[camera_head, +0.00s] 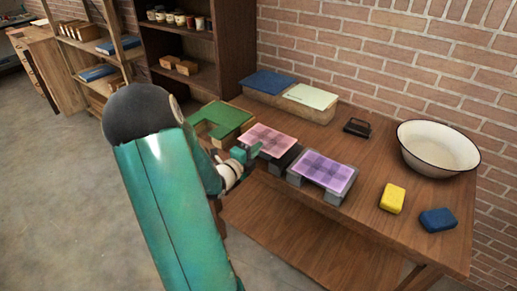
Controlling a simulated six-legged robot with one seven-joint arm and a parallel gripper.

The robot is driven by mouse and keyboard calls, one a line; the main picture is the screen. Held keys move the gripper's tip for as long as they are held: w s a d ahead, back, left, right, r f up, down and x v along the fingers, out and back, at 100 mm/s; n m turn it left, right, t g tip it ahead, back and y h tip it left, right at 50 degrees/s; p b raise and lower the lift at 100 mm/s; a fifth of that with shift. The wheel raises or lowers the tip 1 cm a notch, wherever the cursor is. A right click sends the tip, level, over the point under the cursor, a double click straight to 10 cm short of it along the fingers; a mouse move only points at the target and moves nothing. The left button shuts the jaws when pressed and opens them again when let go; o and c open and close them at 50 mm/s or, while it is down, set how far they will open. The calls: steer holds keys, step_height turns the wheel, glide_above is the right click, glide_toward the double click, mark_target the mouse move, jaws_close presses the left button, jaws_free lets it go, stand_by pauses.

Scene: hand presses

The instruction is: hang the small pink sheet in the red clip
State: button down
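The small pink sheet (268,138) lies flat on a raised dark block on the wooden table. It has a faint checked pattern. My gripper (250,152) is at the left front edge of the pink sheet, reached in from the left. Its fingers are small here, and I cannot tell whether they are open, shut or on the sheet. A purple checked sheet (324,171) lies on grey blocks just to the right. I cannot make out a red clip in this view.
A green frame (221,121) stands left of the pink sheet. A box with blue and pale green sheets (310,97) is behind. A dark stamp-like object (357,127), white basin (437,147), yellow sponge (392,198) and blue sponge (438,220) are right. Shelves stand back left.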

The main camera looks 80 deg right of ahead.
steer(key=r+v, duration=0.2)
steer(key=v, duration=1.8)
steer(key=shift+r, duration=0.15)
stand_by(0.5)
steer(key=shift+w+a, duration=0.1)
steer(key=shift+a, duration=0.05)
steer(key=w+a+n+t, duration=0.55)
steer(key=w+t, duration=0.25)
steer(key=w, duration=0.4)
steer(key=w+a+n+t, duration=0.4)
steer(key=w+a+t, duration=0.25)
steer(key=w, duration=0.55)
steer(key=w+a+f+n+t+y, duration=0.1)
steer(key=w+a+n+t+y, duration=0.4)
steer(key=a, duration=0.7)
steer(key=w+a+f+n+t+y, duration=0.1)
steer(key=w+a+n+t+y, duration=0.3)
steer(key=a, duration=0.8)
steer(key=w+y, duration=0.2)
steer(key=w, duration=0.1)
steer(key=shift+a+n+t, duration=0.2)
steer(key=shift+n+t, duration=0.15)
